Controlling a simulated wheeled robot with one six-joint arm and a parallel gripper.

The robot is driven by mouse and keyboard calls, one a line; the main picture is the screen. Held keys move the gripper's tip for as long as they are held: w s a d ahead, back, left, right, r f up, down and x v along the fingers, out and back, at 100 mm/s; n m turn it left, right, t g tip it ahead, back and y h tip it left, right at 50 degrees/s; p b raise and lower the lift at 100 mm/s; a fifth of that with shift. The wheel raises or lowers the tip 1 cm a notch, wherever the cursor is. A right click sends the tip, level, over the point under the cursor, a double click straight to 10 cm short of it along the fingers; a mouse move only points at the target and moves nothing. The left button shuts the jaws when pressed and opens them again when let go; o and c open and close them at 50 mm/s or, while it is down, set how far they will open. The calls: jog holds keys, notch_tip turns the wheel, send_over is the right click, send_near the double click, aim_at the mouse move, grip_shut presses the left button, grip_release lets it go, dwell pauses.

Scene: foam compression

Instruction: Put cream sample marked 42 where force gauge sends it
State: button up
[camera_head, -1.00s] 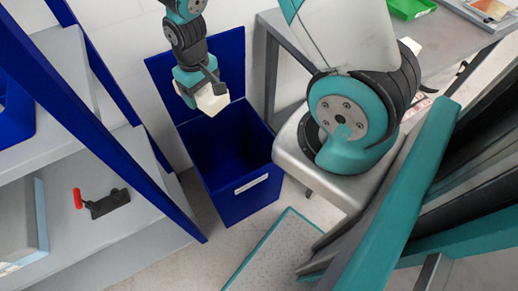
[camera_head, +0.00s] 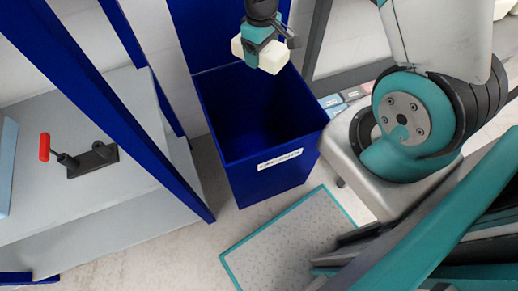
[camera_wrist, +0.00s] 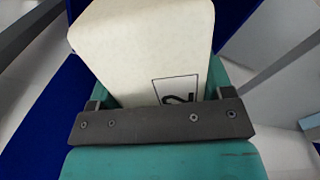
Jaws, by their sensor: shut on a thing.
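My gripper (camera_head: 263,50) is shut on a cream foam block (camera_head: 272,58) and holds it above the open blue bin (camera_head: 234,178), near its back edge. The block also fills the upper middle of the wrist view (camera_wrist: 145,45). Part of a black-framed mark shows on it there, with the rest hidden by my gripper; I cannot read the whole number. The bin has a white label (camera_head: 280,160) on its front, too small to read. Its inside looks dark and empty. The force gauge cannot be made out in these views.
Grey shelves (camera_head: 100,215) with blue posts (camera_head: 100,110) stand left of the bin. A dark clamp with a red handle (camera_head: 92,160) lies on one shelf. A teal-edged grey mat (camera_head: 285,245) is on the floor in front of the bin.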

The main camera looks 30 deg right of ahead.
notch_tip(320, 180, down, 19)
jog(key=w+d+n+b, duration=0.1)
jog(key=n+b, duration=0.1)
jog(key=b, duration=1.5)
jog(key=shift+w, duration=0.3)
jog(key=o, duration=1)
jog(key=shift+r, duration=0.1)
notch_tip(320, 180, up, 17)
jog(key=p, duration=0.5)
jog(key=shift+r, duration=0.1)
